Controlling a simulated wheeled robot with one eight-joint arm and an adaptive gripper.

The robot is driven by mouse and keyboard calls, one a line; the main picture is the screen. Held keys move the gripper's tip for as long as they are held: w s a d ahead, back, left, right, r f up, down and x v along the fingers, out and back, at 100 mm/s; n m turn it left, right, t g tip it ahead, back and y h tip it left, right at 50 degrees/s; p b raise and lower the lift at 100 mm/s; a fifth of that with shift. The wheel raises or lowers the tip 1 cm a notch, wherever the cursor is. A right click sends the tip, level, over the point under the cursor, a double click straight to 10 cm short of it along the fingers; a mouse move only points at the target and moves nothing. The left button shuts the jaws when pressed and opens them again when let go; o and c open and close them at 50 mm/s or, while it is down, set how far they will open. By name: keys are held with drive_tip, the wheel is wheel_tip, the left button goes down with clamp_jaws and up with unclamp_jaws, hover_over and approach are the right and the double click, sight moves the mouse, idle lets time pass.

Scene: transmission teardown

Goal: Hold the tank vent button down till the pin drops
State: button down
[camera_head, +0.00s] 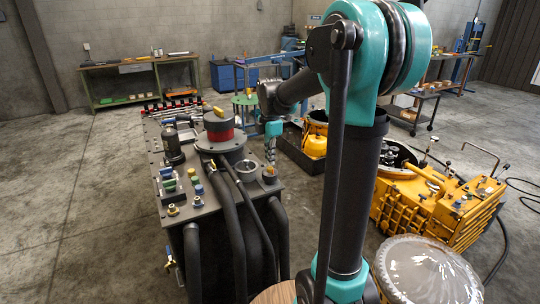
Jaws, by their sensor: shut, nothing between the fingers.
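The dark tank unit (222,200) stands left of centre, with fittings on its top. My gripper (270,160) points down at the right edge of its top, shut, with nothing seen in it. A small dark cylinder with a yellow-orange top (269,174) sits just below the fingertips. I cannot tell whether the fingers touch it, or whether it is the vent button. The pin is too small to make out. A larger round fitting with a red band (218,125) stands further left on the top.
Thick black hoses (226,215) hang down the tank's front. Blue, green and yellow small fittings (168,182) crowd its left side. A yellow gearbox housing (440,195) is on the right, and a wrapped round drum (425,270) at front right. Open floor (80,190) lies left.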

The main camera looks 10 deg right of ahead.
drive_tip(key=shift+f, duration=1.05)
idle(1.9)
drive_tip(key=shift+r, duration=3.55)
drive_tip(key=shift+f, duration=0.1)
drive_tip(key=s+d+f+m+t, duration=0.2)
drive_tip(key=s+f+m, duration=0.7)
drive_tip(key=s+m, duration=0.1)
drive_tip(key=s+d+f+m+t, duration=0.2)
drive_tip(key=s+f+m, duration=0.8)
drive_tip(key=s+m, duration=0.1)
drive_tip(key=shift+s+m, duration=0.3)
drive_tip(key=shift+s, duration=0.2)
